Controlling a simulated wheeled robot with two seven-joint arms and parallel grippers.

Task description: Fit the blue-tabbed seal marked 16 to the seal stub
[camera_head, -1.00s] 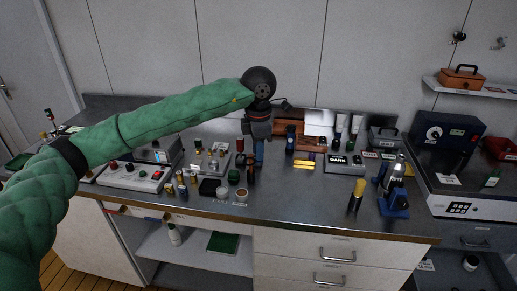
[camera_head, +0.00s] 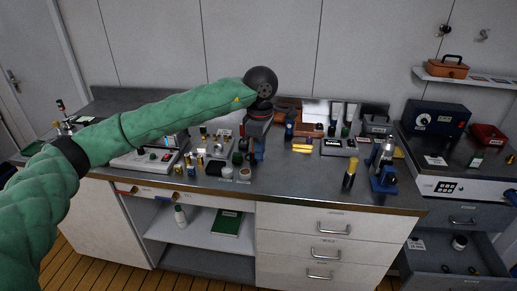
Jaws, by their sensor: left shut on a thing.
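My left gripper (camera_head: 251,146) reaches in from the left and points down over the middle of the bench. It is shut on a small blue thing (camera_head: 260,147); this may be the blue-tabbed seal, but no number is readable on it. The gripper and wrist hide part of what stands around it. I cannot pick out the seal stub with certainty. A small plate with several upright fittings (camera_head: 214,147) stands just left of the gripper. My right gripper is not in view.
A dark green cylinder (camera_head: 237,158) and small round pots (camera_head: 245,173) stand close to the gripper. A control box (camera_head: 146,160) lies left. A yellow-topped cylinder (camera_head: 348,176) and a blue microscope-like stand (camera_head: 383,178) are right. The front centre of the bench (camera_head: 300,186) is clear.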

